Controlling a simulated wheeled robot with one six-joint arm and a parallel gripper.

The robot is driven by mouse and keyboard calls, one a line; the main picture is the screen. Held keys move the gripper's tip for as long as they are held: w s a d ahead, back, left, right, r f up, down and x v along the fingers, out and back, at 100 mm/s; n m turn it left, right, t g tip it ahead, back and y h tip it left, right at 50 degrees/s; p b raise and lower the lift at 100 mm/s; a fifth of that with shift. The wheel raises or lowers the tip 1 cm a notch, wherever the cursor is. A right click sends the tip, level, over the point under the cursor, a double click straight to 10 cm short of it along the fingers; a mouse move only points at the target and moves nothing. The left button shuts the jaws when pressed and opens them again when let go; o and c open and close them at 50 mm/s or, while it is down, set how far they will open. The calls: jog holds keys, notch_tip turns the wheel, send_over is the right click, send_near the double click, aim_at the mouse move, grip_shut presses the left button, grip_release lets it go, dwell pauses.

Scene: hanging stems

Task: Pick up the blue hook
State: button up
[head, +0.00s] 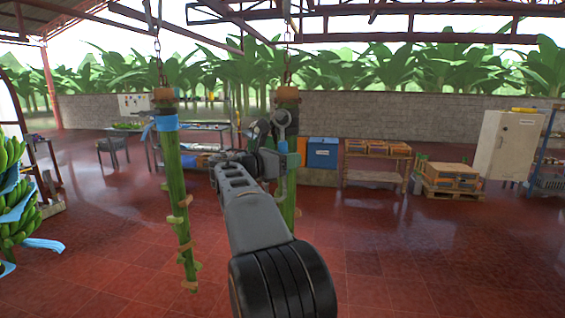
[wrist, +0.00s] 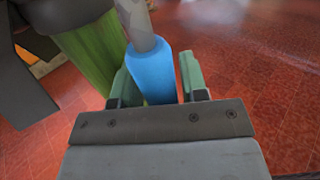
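The blue hook shows in the wrist view as a thick blue sleeve (wrist: 152,75) with a grey metal part above it. The sleeve lies between the two fingers of my gripper (wrist: 158,80). It meets the left finger's edge, and a thin gap seems to show at the right finger. I cannot tell whether the fingers press on it. Its lower end is hidden behind my gripper's plate. In the head view the grey eye of a hook (head: 281,118) rises beside my gripper (head: 270,140), in front of the right hanging stem.
The right green stem (head: 288,215) hangs from a chain just behind my arm. It also shows at the upper left in the wrist view (wrist: 92,52). The left stem (head: 175,180) carries a blue band. Tables, crates and a blue bin (head: 322,153) stand farther back. The red floor is open at right.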

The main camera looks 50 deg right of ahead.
jog(key=c, duration=0.7)
grip_shut()
jog(key=shift+r, duration=0.1)
jog(key=s+a+b, duration=0.2)
jog(key=s+a, duration=0.2)
jog(key=a, duration=0.3)
jog(key=s+a+b, duration=0.2)
jog(key=s+a, duration=0.3)
jog(key=a, duration=0.3)
jog(key=shift+s+a+r, duration=0.2)
jog(key=shift+s+r, duration=0.05)
jog(key=shift+r, duration=0.1)
